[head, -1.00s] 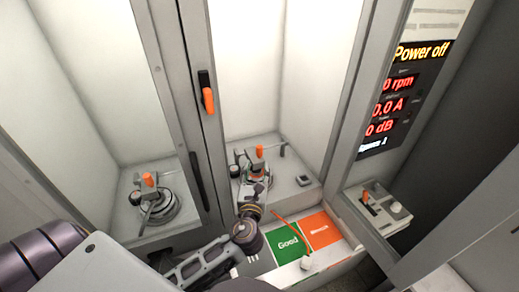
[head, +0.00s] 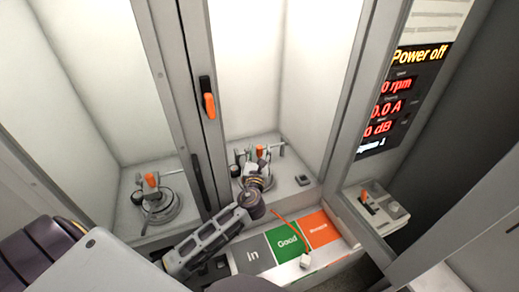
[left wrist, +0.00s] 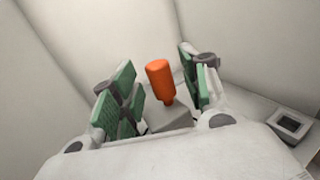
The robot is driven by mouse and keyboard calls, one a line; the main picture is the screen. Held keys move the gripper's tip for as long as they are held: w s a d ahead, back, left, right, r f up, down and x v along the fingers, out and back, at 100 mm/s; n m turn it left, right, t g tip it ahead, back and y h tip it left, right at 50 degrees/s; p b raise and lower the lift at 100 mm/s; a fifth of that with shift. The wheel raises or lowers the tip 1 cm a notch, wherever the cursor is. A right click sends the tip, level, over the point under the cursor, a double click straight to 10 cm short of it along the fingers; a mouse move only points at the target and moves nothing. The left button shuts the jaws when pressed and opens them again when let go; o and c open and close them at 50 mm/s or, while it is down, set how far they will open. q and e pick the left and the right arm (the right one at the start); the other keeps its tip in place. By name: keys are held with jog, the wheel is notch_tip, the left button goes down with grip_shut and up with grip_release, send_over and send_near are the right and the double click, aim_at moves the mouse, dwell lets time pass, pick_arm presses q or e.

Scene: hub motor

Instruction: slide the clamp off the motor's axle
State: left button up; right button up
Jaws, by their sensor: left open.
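The orange-handled clamp (head: 260,151) stands on the bench inside the right-hand bay. In the left wrist view, its upright orange handle (left wrist: 160,80) rises from a grey block (left wrist: 169,118). My left gripper (head: 256,166) reaches into this bay and is open. In the left wrist view, its green-padded fingers (left wrist: 158,92) stand on both sides of the handle, with gaps visible. The motor and axle are mostly hidden behind my gripper and wrist, so I cannot tell how the clamp sits on them. My right gripper is not in view.
A similar fixture (head: 158,206) with an orange handle stands in the left bay. A frame post with an orange latch (head: 209,105) divides the bays. In front lie coloured trays, including green "Good" (head: 288,240). A switch box (head: 378,209) is at right.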

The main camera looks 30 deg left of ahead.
pick_arm(q)
jog(key=shift+x, duration=0.95)
jog(key=shift+c, duration=0.2)
grip_shut()
